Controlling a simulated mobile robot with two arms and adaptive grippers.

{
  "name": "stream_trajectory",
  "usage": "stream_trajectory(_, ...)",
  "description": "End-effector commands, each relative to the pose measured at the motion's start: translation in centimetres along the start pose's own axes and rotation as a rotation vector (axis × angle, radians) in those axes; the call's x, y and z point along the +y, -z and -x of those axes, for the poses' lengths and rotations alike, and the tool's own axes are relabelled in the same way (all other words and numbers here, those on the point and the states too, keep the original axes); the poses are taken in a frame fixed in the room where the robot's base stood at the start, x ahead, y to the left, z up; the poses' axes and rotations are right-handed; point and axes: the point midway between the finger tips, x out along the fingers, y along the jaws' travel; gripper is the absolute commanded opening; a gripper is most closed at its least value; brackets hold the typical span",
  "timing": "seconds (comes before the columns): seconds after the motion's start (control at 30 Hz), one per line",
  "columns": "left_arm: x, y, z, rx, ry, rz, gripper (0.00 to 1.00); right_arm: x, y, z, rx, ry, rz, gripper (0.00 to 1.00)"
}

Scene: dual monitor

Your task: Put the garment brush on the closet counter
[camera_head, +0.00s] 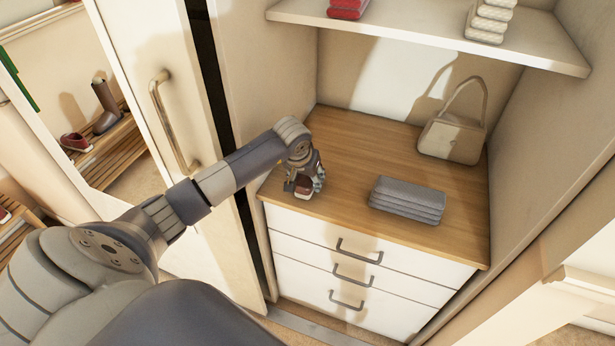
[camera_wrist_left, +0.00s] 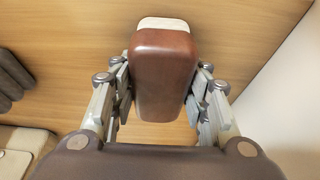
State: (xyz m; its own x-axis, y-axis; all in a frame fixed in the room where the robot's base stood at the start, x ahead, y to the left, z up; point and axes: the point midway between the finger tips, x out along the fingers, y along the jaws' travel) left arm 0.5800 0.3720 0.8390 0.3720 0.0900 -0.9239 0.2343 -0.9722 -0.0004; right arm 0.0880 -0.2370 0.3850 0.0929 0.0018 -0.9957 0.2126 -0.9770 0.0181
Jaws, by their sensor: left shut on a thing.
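The garment brush (camera_wrist_left: 162,75) has a dark red-brown body and a pale end, and is between the fingers of my left gripper (camera_wrist_left: 160,95), which is shut on it. In the head view the brush (camera_head: 304,193) shows small at the end of my left arm, below the wrist. My left gripper (camera_head: 305,181) is over the left front part of the wooden closet counter (camera_head: 345,150). I cannot tell whether the brush touches the counter. My right gripper is not in view.
Folded grey cloth (camera_head: 407,199) lies on the counter to the right of the gripper. A beige handbag (camera_head: 452,138) stands at the back right. A shelf (camera_head: 430,38) hangs above. White drawers (camera_head: 350,262) are below. A door with a handle (camera_head: 172,120) is at the left.

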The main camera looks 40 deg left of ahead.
Motion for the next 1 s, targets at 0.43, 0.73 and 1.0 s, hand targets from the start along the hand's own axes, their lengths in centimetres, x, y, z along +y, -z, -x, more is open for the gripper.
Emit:
stream_trajectory(0.43,0.0,-0.1,-0.2,0.000,0.000,0.000,0.63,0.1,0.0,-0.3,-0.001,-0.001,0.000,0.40)
stream_trajectory(0.73,-0.1,0.2,1.2,0.004,0.000,0.000,0.63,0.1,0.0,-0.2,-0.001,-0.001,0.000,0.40)
stream_trajectory(1.0,-0.1,0.1,6.8,0.006,0.003,-0.003,0.63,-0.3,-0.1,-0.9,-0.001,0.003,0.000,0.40)
